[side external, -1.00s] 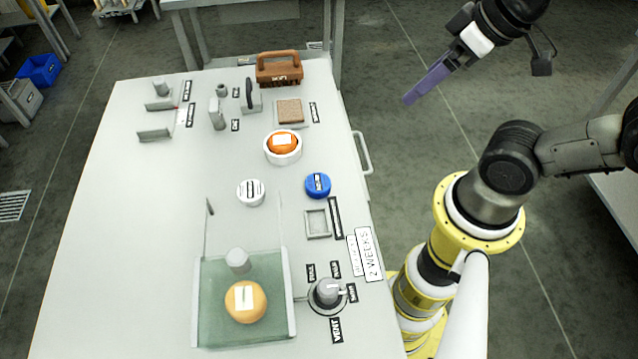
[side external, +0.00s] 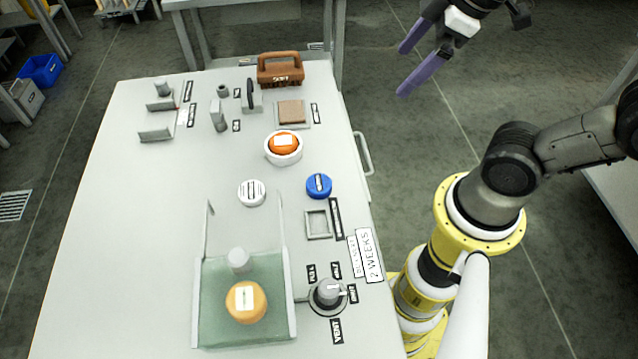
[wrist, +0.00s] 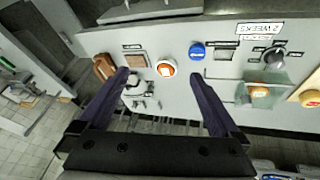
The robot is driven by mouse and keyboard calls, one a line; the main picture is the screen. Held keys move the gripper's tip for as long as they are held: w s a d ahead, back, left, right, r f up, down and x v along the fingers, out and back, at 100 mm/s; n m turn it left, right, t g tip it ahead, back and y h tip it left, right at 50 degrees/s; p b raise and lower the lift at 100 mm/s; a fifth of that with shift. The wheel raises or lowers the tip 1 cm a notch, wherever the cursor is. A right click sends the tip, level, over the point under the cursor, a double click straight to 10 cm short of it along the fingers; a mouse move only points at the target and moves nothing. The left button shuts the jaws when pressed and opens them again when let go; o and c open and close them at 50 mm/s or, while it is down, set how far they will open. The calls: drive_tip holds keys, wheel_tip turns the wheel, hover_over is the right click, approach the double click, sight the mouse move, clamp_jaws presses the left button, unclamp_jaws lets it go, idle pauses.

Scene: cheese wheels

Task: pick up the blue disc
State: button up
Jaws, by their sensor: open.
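The blue disc (side external: 318,186) lies on the white table's right side, right of a white disc (side external: 251,192) and above a small square frame (side external: 318,223). In the wrist view the blue disc (wrist: 197,50) sits at upper centre, beyond the fingers. My gripper (side external: 403,70) is open and empty, with two purple fingers. It is up and to the right of the table in the side view, well apart from the blue disc. The wrist view shows both fingers (wrist: 162,85) spread wide with nothing between them.
An orange cheese wheel (side external: 284,143) sits in a white bowl. A glass-sided box (side external: 203,310) with another cheese wheel (side external: 246,302) and a grey knob (side external: 328,292) are at the near end.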

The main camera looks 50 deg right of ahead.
drive_tip(key=w+a+f+n+g, duration=0.3)
drive_tip(key=w+a+n, duration=0.3)
drive_tip(key=w+n, duration=0.1)
drive_tip(key=n+g, duration=0.2)
drive_tip(key=n, duration=0.1)
hover_over(319, 183)
wheel_tip(319, 183, down, 6)
drive_tip(key=f, duration=0.1)
wheel_tip(319, 183, down, 13)
drive_tip(key=shift+d+r, duration=0.1)
drive_tip(key=shift+c, duration=0.3)
drive_tip(key=c, duration=1.4)
drive_tip(key=shift+r, duration=0.1)
